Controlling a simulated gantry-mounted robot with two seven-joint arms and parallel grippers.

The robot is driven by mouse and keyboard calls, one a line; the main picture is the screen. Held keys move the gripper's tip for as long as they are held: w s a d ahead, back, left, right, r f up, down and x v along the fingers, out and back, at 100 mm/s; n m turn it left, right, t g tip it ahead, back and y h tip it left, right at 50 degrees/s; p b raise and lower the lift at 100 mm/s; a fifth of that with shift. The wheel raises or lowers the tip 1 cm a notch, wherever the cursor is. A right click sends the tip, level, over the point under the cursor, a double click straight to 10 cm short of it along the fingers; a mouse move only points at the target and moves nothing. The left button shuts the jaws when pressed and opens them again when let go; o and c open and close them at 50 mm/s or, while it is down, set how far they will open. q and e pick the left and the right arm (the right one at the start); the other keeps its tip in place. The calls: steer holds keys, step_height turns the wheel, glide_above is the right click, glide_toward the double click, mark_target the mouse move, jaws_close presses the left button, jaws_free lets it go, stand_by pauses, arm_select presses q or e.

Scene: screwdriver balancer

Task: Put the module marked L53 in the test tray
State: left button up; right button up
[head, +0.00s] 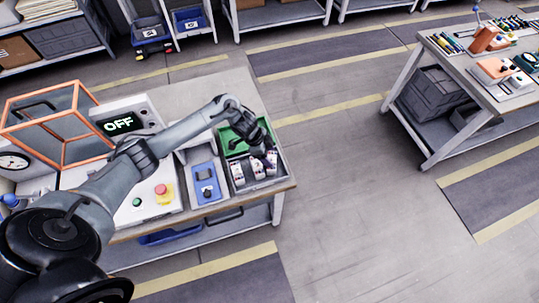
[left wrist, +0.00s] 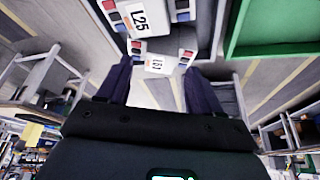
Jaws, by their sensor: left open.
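White modules with dark, red and blue ends stand in a grey bin (head: 281,180) at the table's right end in the head view. One module (head: 238,172) is at the left, another (head: 257,168) in the middle, and one (head: 271,161) at the right. In the left wrist view a module marked L25 (left wrist: 148,17) is at the top. A module (left wrist: 156,63) with a small label like L51 or L53 shows between my left fingers. My left gripper (left wrist: 160,85) is open above the bin. A green tray (head: 229,136) lies just behind; it also shows in the left wrist view (left wrist: 262,48).
A blue device (head: 206,188) stands left of the bin. A panel with a red button (head: 161,189), a display reading OFF (head: 118,121) and an orange-framed box (head: 60,125) are further left. Another table (head: 470,80) stands at the right, with clear floor between.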

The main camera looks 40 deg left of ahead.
arm_select(q)
steer(key=p+v, duration=0.1)
steer(key=v, duration=0.9)
steer(key=s+d+f+t, duration=0.1)
steer(key=d+f+t, duration=0.1)
steer(key=d, duration=0.6)
steer(key=s+d+f+t, duration=0.1)
steer(key=s+d+t, duration=0.1)
steer(key=d, duration=0.6)
steer(key=s+r+n+g+y, duration=0.3)
steer(key=s+n, duration=0.5)
steer(key=s, duration=1)
steer(key=shift+s+a+r, duration=0.35)
steer(key=shift+a+r, duration=0.05)
steer(key=shift+r, duration=0.3)
steer(key=shift+r, duration=0.1)
